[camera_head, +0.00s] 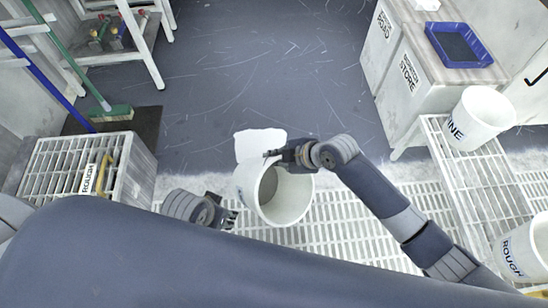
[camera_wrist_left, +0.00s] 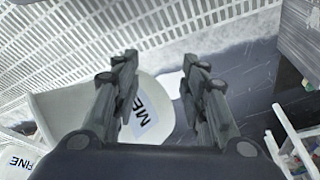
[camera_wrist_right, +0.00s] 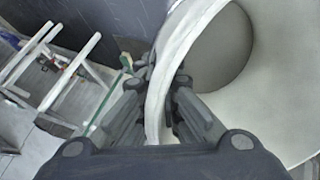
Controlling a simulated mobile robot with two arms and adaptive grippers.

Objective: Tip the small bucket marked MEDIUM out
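The small white bucket marked MEDIUM (camera_head: 288,201) is held off the floor near the middle of the head view, tilted with its mouth toward me. My left gripper (camera_head: 232,215) is open beside the bucket's lower left. In the left wrist view the bucket's side with the letters "ME" (camera_wrist_left: 146,112) shows behind the open fingers (camera_wrist_left: 160,75), which look empty.
A white patch (camera_head: 259,140) lies on the floor just beyond the bucket. A bucket marked FINE (camera_head: 480,118) and one marked ROUGH (camera_head: 527,250) stand on the right rack. A blue tray (camera_head: 459,45) sits on the cabinet.

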